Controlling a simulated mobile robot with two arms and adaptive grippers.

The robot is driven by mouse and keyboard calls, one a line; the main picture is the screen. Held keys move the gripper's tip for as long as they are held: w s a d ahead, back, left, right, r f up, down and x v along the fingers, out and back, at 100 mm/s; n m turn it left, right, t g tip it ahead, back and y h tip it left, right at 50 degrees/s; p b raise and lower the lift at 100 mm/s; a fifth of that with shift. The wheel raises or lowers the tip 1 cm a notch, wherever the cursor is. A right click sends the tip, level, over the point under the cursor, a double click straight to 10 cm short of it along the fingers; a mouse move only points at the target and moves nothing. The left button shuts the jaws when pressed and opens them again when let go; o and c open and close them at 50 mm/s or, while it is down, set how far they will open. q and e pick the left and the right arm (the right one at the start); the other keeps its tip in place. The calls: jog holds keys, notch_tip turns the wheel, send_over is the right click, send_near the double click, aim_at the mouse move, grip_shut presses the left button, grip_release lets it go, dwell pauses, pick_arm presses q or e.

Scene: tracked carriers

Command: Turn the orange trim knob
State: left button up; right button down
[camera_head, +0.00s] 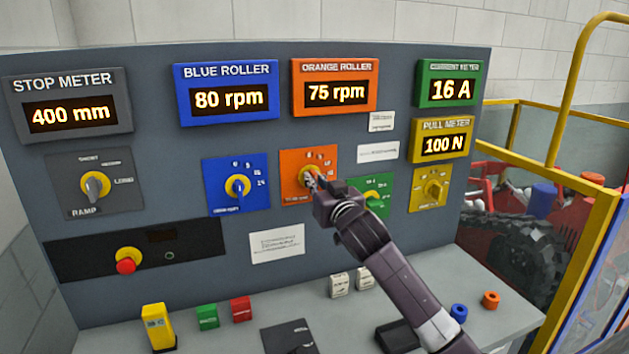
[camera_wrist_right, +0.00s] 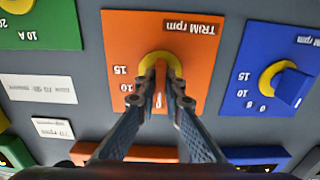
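The orange trim panel (camera_head: 291,163) is on the grey console, below the orange roller display reading 75 rpm. Its knob sits in a yellow ring (camera_wrist_right: 160,61), on the orange panel (camera_wrist_right: 122,42) in the right wrist view, which shows it upside down. My right gripper (camera_head: 315,182) is at this knob. In the wrist view its two fingers (camera_wrist_right: 160,84) converge on either side of the knob's grip and look shut on it. The fingers hide most of the grip and its pointer. My left gripper is not in view.
The blue knob (camera_head: 237,187) is left of the orange panel, the green panel (camera_head: 383,188) close on its right. A yellow-panel knob (camera_head: 435,188), a grey ramp knob (camera_head: 96,186) and a red button (camera_head: 126,266) are farther away. Small blocks lie on the ledge below.

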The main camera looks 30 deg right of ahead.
jog(key=shift+m, duration=0.3)
jog(key=shift+m+p, duration=0.35)
jog(key=shift+m, duration=0.45)
jog(key=shift+d+m+p, duration=0.1)
jog(key=shift+m+p, duration=0.65)
jog(key=shift+m, duration=1.05)
jog(key=c, duration=2)
grip_release()
jog(key=shift+s, duration=0.1)
jog(key=shift+c, duration=0.2)
